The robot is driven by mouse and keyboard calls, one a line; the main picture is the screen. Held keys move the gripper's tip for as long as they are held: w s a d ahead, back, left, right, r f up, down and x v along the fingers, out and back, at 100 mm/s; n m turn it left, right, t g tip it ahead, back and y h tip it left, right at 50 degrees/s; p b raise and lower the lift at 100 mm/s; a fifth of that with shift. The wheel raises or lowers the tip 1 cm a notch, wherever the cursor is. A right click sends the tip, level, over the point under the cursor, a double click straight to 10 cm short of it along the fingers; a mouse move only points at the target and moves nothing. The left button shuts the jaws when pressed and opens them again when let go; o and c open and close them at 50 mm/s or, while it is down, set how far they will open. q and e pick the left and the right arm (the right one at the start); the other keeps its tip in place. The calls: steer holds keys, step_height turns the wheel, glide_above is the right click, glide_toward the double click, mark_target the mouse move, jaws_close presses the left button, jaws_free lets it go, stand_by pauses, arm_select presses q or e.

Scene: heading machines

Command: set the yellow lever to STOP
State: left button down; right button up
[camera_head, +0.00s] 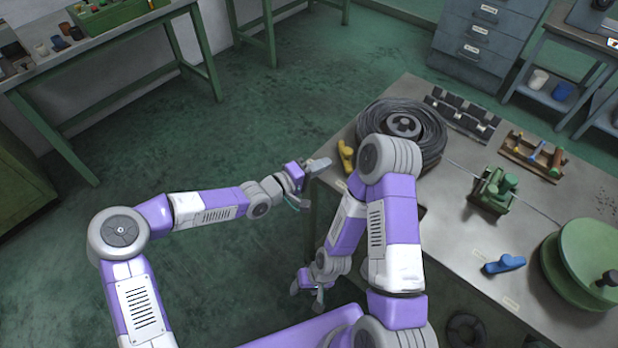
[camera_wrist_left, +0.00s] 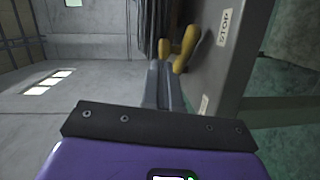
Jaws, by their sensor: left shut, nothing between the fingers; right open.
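The yellow lever (camera_head: 346,156) sits at the table's left edge, beside the black coil. In the left wrist view the yellow lever (camera_wrist_left: 188,45) shows just beyond my fingertips. A white STOP label (camera_wrist_left: 224,27) lies to its right on the grey tabletop. A second label (camera_wrist_left: 204,104) is nearer, its text unreadable. My left gripper (camera_head: 322,163) is shut and empty at the table edge, close to the lever; its fingers (camera_wrist_left: 163,85) show together in the wrist view. I cannot tell whether they touch the lever. My right gripper (camera_head: 307,291) is open and low, left of the table.
The grey table (camera_head: 455,225) carries a large black coil (camera_head: 415,125), a green device (camera_head: 493,190), a blue lever (camera_head: 504,264) and a green reel (camera_head: 580,262). My right arm passes over the table's left part. Open floor (camera_head: 220,130) lies to the left.

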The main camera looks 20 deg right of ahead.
arm_select(q)
steer(key=s+a+p, duration=0.1)
steer(key=s+a, duration=0.4)
steer(key=a, duration=0.1)
steer(key=shift+s+r, duration=0.2)
steer(key=shift+r, duration=0.15)
steer(key=s+a+f+y, duration=0.3)
steer(key=a+f, duration=0.3)
steer(key=f, duration=0.3)
steer(key=s+a+f+y, duration=0.2)
steer(key=a+f+y, duration=0.3)
steer(key=f, duration=0.4)
steer(key=s+a+f+g+y, duration=0.2)
steer(key=s+a+f, duration=0.2)
steer(key=s+a, duration=0.2)
steer(key=s+a+f+n+g+y, duration=0.1)
steer(key=s+a+f, duration=0.3)
steer(key=a, duration=0.5)
steer(key=shift+s+a+f+g+y, duration=0.2)
steer(key=shift+s+g+y, duration=0.25)
steer(key=shift+s, duration=0.4)
